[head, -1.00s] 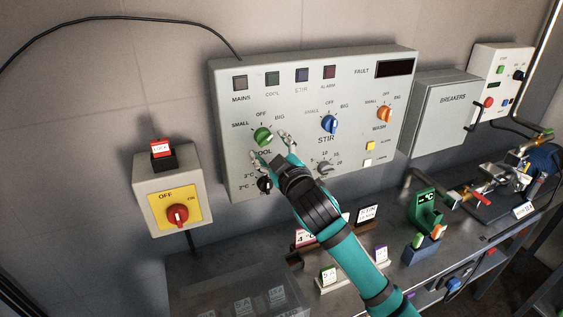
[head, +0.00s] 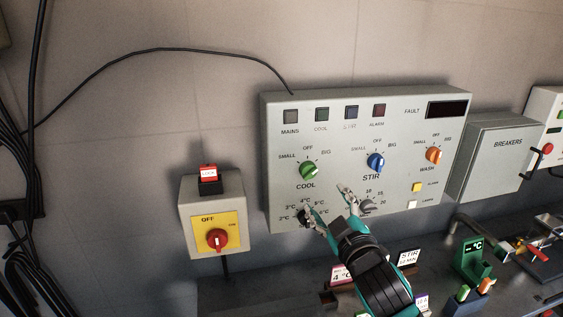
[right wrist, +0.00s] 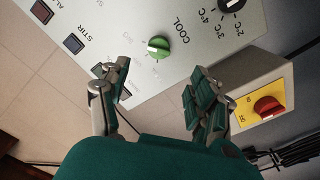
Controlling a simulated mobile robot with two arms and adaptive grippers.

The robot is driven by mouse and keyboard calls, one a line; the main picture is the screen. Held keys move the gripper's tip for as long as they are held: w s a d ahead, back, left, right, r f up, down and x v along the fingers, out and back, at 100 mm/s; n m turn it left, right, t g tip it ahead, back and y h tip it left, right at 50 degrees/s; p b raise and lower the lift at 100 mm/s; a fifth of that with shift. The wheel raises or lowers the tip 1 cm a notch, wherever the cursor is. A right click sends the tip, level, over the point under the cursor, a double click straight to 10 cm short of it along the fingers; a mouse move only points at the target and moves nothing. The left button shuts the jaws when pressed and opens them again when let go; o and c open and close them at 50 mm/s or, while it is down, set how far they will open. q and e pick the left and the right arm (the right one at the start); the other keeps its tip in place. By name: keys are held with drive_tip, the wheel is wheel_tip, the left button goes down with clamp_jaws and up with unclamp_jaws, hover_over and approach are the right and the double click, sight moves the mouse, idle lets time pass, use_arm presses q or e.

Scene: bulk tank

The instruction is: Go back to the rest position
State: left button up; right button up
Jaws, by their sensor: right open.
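My right gripper (head: 329,206) is open and empty in front of the lower part of the grey control panel (head: 330,132), below the green COOL knob (head: 309,170). Its two fingers stand apart in the right wrist view (right wrist: 160,95), with the green knob (right wrist: 158,47) showing between and beyond them. A black temperature knob (head: 304,216) is partly hidden behind one finger in the head view. My left gripper is in neither view.
A red rotary switch (head: 217,239) on a yellow plate is on a box to the left, with a red tag above it. The breakers box (head: 505,150) is to the right. Below is a dark bench with signs (head: 408,257) and a green holder (head: 472,258).

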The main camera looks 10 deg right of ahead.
drive_tip(key=s+f+m+g, duration=0.2)
drive_tip(key=s+f+g, duration=0.3)
drive_tip(key=f, duration=0.5)
drive_tip(key=s+f+m+g, duration=0.2)
drive_tip(key=s+f+g, duration=0.1)
drive_tip(key=s+f, duration=0.55)
drive_tip(key=s+f+m+g, duration=0.1)
drive_tip(key=s+f+g, duration=0.2)
drive_tip(key=s+f, duration=0.45)
drive_tip(key=s+f+m+g, duration=0.1)
drive_tip(key=s+f+g, duration=0.35)
drive_tip(key=s, duration=0.55)
drive_tip(key=s+d+f+x, duration=0.1)
drive_tip(key=s+x, duration=0.1)
drive_tip(key=x, duration=1)
drive_tip(key=s+x, duration=0.3)
drive_tip(key=x, duration=0.8)
drive_tip(key=s+d+f+g, duration=0.1)
drive_tip(key=s+d+f, duration=0.2)
drive_tip(key=s+f, duration=1.4)
drive_tip(key=shift+s+f+h, duration=0.3)
drive_tip(key=shift+f, duration=0.45)
drive_tip(key=shift+d+g, duration=0.15)
drive_tip(key=shift+g, duration=0.1)
